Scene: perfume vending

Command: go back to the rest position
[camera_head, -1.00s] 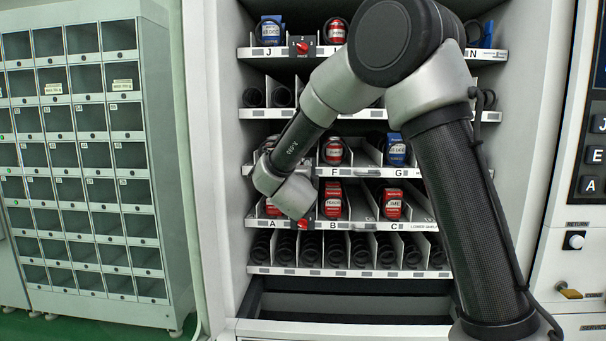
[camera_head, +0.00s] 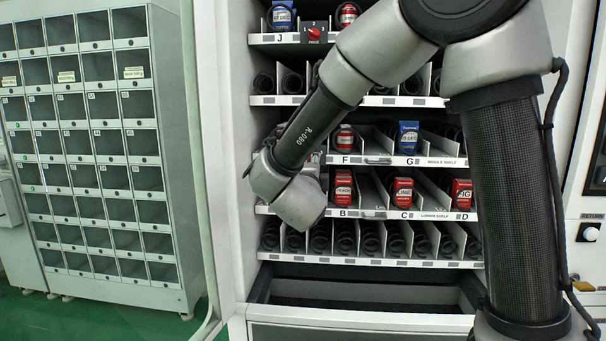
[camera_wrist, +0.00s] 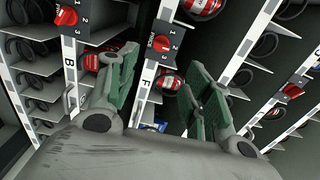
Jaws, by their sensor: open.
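My gripper shows in the wrist view (camera_wrist: 160,98) with its two green-padded fingers spread apart and nothing between them. Beyond the fingers are the vending shelves, including the F label and a red dial (camera_wrist: 161,43). In the head view my arm reaches across the open vending machine (camera_head: 240,150), and its wrist end is in front of the lower shelf, left of the B slot. The fingers are hidden there. Red perfume boxes stand at B (camera_head: 343,186), C (camera_head: 403,192) and D (camera_head: 462,195). A blue box (camera_head: 409,137) stands at G.
A grey locker cabinet (camera_head: 90,150) stands at the left. The black delivery bin (camera_head: 365,290) lies open below the bottom coil row (camera_head: 345,238). A panel with a return button (camera_head: 589,232) is at the right. Green floor (camera_head: 100,320) is free before the lockers.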

